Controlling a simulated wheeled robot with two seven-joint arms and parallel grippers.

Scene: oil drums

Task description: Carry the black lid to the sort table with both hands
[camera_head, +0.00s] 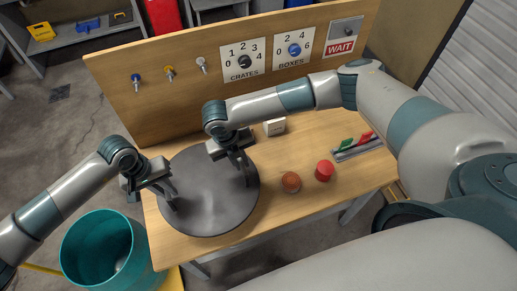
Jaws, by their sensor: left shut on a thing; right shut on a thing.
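The black lid (212,200) is a large dark round disc. It shows over the left part of a wooden table (270,222) with an upright back panel. I cannot tell whether it touches the tabletop or is held just above it. My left gripper (169,197) is shut on the lid at its left side. My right gripper (246,174) is shut on the lid at its upper right side. The fingers hide small parts of the lid's edge.
A brown round object (291,182) and a red one (325,170) stand right of the lid. A white box (274,126) and a tray (357,148) with green and red items are further back. A teal drum (98,250) stands on the floor left of the table.

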